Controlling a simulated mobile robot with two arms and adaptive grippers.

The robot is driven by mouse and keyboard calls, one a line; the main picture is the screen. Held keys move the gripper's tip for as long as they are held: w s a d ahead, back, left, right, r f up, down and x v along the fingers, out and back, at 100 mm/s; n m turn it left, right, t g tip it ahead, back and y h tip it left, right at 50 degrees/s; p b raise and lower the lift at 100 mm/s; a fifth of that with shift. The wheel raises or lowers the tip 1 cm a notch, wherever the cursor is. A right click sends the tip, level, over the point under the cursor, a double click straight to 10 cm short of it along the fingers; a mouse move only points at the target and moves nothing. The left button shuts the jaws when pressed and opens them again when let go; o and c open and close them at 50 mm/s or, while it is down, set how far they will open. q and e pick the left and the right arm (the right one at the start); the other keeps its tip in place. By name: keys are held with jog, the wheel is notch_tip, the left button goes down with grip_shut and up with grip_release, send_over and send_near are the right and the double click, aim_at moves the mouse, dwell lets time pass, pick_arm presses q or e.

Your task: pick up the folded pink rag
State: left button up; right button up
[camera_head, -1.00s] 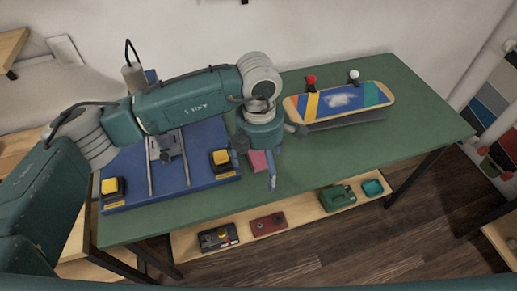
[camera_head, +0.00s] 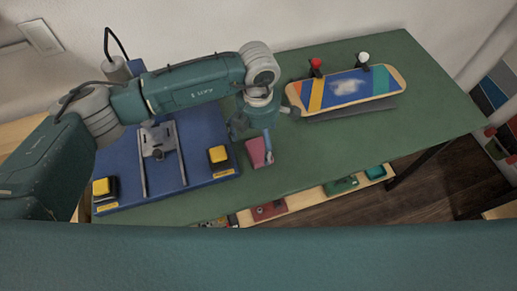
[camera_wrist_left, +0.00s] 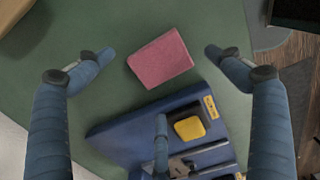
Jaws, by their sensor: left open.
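The folded pink rag (camera_head: 254,152) lies on the green table, just right of the blue board jig. In the left wrist view the rag (camera_wrist_left: 161,60) shows whole as a flat pink rectangle, set slightly askew. My right gripper is not in view.
The blue jig (camera_head: 195,165) with yellow-topped blocks (camera_head: 218,154) is close to the rag. A striped skateboard deck (camera_head: 345,88) rests at the right rear. Green tabletop (camera_head: 330,155) is free right of the rag. A low wooden shelf (camera_head: 310,197) holds several items.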

aim_at(258, 150)
pick_arm(q)
notch_tip(258, 150, down, 4)
jog(key=shift+r+p, duration=0.1)
jog(key=shift+p, duration=0.7)
jog(key=shift+f, duration=0.5)
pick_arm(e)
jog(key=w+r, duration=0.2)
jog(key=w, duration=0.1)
pick_arm(q)
jog(key=c, duration=1.3)
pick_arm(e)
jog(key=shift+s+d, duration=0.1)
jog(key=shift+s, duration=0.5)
